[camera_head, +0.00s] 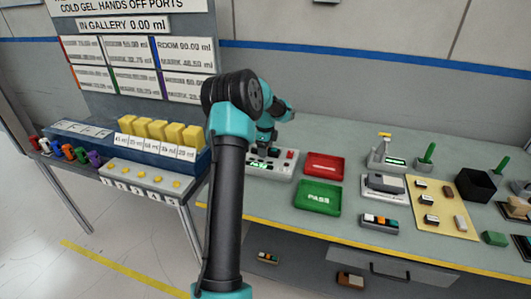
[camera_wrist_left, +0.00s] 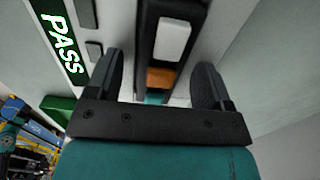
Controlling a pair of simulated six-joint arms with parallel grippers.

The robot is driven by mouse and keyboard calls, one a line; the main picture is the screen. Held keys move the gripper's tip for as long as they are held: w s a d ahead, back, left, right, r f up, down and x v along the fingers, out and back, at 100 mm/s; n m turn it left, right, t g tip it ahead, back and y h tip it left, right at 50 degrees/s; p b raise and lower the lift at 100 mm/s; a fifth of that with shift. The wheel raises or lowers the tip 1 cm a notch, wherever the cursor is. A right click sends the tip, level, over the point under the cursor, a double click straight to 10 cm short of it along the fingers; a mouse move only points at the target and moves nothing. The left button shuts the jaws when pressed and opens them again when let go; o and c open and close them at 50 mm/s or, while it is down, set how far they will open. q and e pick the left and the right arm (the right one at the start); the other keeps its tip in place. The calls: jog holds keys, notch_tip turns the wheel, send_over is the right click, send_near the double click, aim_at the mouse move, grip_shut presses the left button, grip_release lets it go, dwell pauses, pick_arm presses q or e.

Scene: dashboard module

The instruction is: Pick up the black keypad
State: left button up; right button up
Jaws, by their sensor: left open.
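In the left wrist view, the black keypad (camera_wrist_left: 147,35), with a white, an orange and a teal key, lies between the two fingers of my left gripper (camera_wrist_left: 158,82). The gripper is open, with a finger on each side of the keypad and visible gaps. The keypad's near end is hidden behind the gripper body. In the head view, my left gripper (camera_head: 265,146) is over the pale module (camera_head: 282,172) with a lit green display. My arm hides much of the module and the keypad there. My right gripper is not in view.
A red tray (camera_head: 323,167) and a green PASS tray (camera_head: 318,198) are right of the module. Another keypad with coloured keys (camera_head: 379,221) lies farther right, near a yellow mat (camera_head: 443,222) with small parts. A blue rack with yellow blocks (camera_head: 162,130) stands left.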

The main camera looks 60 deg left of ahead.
pick_arm(q)
jog(key=c, duration=1.1)
jog(key=shift+o, duration=0.2)
jog(key=shift+r, duration=0.1)
jog(key=shift+r, duration=1.7)
jog(key=s+d+r, duration=0.1)
jog(key=s+d, duration=0.7)
jog(key=d, duration=0.5)
jog(key=shift+s+d+r, duration=0.2)
jog(key=shift+s+r, duration=0.05)
jog(key=shift+s, duration=0.15)
